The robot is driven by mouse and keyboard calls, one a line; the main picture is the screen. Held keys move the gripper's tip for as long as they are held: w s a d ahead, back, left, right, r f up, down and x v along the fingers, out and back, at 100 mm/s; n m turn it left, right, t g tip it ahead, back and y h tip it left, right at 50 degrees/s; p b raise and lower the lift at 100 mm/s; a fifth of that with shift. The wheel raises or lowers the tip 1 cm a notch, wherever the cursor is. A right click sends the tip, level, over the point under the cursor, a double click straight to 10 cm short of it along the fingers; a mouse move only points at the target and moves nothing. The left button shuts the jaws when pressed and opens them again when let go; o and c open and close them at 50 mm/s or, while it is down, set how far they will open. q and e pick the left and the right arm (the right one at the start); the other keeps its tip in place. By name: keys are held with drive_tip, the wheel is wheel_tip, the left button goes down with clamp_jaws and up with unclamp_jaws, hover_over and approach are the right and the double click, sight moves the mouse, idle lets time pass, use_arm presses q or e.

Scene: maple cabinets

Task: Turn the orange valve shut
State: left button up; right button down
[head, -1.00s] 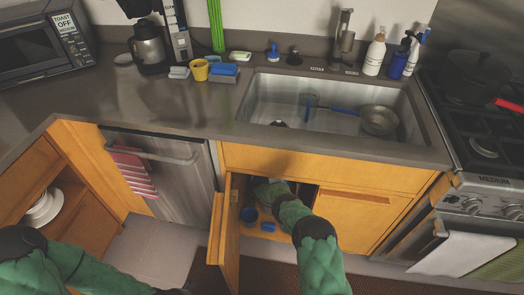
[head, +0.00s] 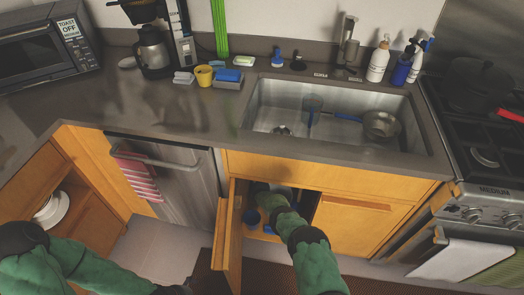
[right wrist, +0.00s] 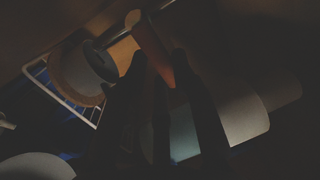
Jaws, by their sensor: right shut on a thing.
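The orange valve handle (right wrist: 153,48) shows as a dim orange-brown bar in the right wrist view. My right gripper (right wrist: 160,60) has its dark fingers on either side of the bar's lower end and is shut on it. In the head view my right arm (head: 306,245) reaches into the open cabinet under the sink (head: 310,122), and the valve is hidden there. My left arm (head: 85,265) lies at the lower left, with its gripper fingers out of the frame.
The open cabinet door (head: 228,245) stands just left of my right arm. Blue items (head: 251,216) sit inside the cabinet. The wrist view shows a white wire rack (right wrist: 62,98) and pale rounded objects (right wrist: 240,115) close by. The dishwasher (head: 185,180) is to the left.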

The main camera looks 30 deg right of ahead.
use_arm(q)
drive_tip(key=shift+s+f, duration=0.2)
drive_tip(key=shift+f, duration=0.1)
use_arm(e)
drive_tip(key=shift+f, duration=0.15)
drive_tip(key=c, duration=1.3)
unclamp_jaws()
drive_tip(key=shift+s, duration=0.1)
drive_tip(key=v, duration=1.2)
